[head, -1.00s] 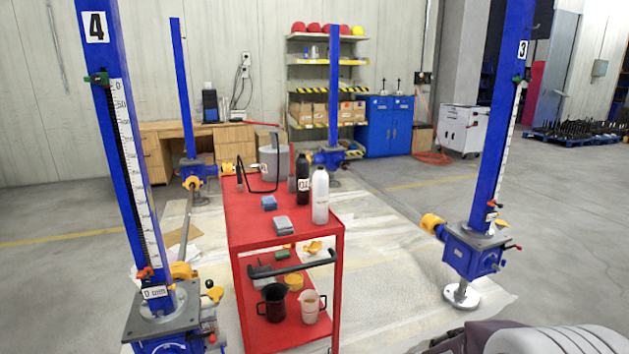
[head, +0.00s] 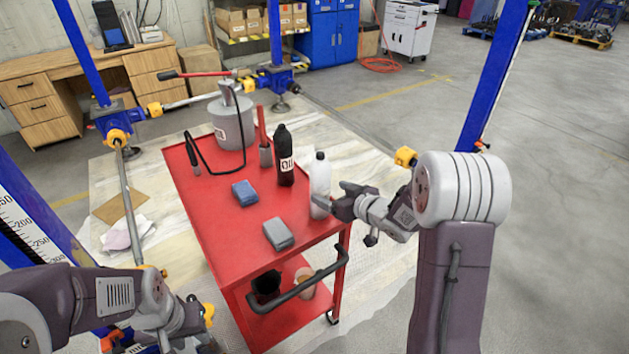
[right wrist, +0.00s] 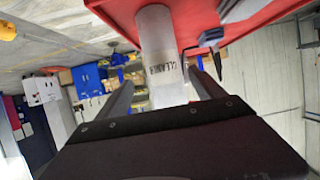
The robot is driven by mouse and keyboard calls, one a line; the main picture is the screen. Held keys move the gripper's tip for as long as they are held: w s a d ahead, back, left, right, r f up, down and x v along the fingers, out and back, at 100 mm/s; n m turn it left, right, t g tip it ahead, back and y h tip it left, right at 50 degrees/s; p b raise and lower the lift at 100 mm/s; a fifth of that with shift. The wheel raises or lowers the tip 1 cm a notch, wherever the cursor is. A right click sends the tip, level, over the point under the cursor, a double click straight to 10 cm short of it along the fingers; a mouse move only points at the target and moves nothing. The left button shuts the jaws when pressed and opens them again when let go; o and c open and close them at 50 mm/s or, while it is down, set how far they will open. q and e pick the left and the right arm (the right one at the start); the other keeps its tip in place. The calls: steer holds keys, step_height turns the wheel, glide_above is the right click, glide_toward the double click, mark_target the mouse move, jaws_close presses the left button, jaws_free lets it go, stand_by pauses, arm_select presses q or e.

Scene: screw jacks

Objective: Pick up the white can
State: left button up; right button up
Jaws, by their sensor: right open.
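The white can (head: 320,180) is a tall bottle with a narrow neck, upright on the right edge of the red cart's top. In the right wrist view the white can (right wrist: 162,45) appears upside down with dark "CLEANER" lettering. My right gripper (head: 330,198) is open and level, at the can's right side. In the right wrist view its two fingers (right wrist: 163,82) lie to either side of the can, with gaps showing. My left gripper (head: 195,325) is low at the lower left, away from the can; its jaw state is unclear.
The red cart top (head: 215,228) also holds a black oil bottle (head: 284,158), a blue block (head: 245,192), a grey block (head: 278,234) and a grey canister (head: 230,122) with a hose. A dark handle (head: 300,288) crosses the cart's near end. Blue jack columns stand around it.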

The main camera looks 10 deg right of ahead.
mark_target(328, 192)
steer(key=x, duration=0.3)
steer(key=shift+w+a+f, duration=0.1)
steer(key=shift+f, duration=0.05)
steer(key=x, duration=0.2)
steer(key=b+x, duration=0.1)
steer(key=x, duration=0.2)
steer(key=shift+a, duration=0.35)
steer(key=shift+c, duration=1)
jaws_close()
